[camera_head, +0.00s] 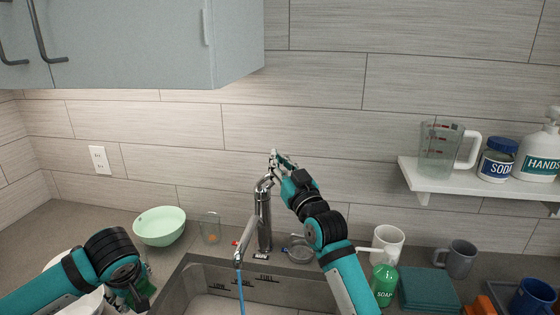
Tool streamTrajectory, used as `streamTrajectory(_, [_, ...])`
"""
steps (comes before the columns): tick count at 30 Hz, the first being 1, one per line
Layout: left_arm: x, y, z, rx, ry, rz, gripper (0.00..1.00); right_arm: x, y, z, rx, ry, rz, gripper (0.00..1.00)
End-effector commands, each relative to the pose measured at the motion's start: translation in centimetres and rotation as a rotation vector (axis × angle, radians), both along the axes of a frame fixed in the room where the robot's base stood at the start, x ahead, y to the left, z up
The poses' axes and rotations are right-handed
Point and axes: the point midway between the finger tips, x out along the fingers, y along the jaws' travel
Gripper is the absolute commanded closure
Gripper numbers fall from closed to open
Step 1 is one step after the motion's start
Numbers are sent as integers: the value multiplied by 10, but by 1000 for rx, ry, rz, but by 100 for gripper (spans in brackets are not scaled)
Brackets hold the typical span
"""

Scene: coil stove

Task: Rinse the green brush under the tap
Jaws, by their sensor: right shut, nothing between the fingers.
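The tap (264,218) stands behind the sink (205,270), and a thin blue stream of water (241,292) runs from its spout into the basin. My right gripper (275,157) is shut and empty at the top of the tap, by its lever. I cannot tell whether it touches the lever. My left gripper (138,300) is low at the left of the sink. A dark green thing (147,287), perhaps the green brush, shows beside its fingers; the fingers hide most of it, and I cannot tell whether they hold it.
A pale green bowl (160,226) and a clear glass (210,228) stand left of the tap. A white mug (388,243), a green soap bottle (384,279), a grey mug (461,258) and folded teal cloth (428,289) stand to the right. A shelf (450,186) hangs above.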

Motion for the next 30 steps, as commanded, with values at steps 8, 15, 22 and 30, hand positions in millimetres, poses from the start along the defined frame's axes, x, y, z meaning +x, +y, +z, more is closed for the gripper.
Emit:
streamTrajectory(8, [0, 0, 6, 0, 0, 0, 66, -5, -3, -11, 1, -3, 0, 100])
streamTrajectory(15, [0, 0, 5, 0, 0, 0, 66, -5, -3, -11, 1, -3, 0, 100])
streamTrajectory(22, [0, 0, -26, 0, 0, 0, 66, -12, -6, -28, 24, -60, -1, 100])
streamTrajectory(30, [0, 0, -36, 0, -1, 0, 66, -33, -15, -50, 39, -91, 0, 100])
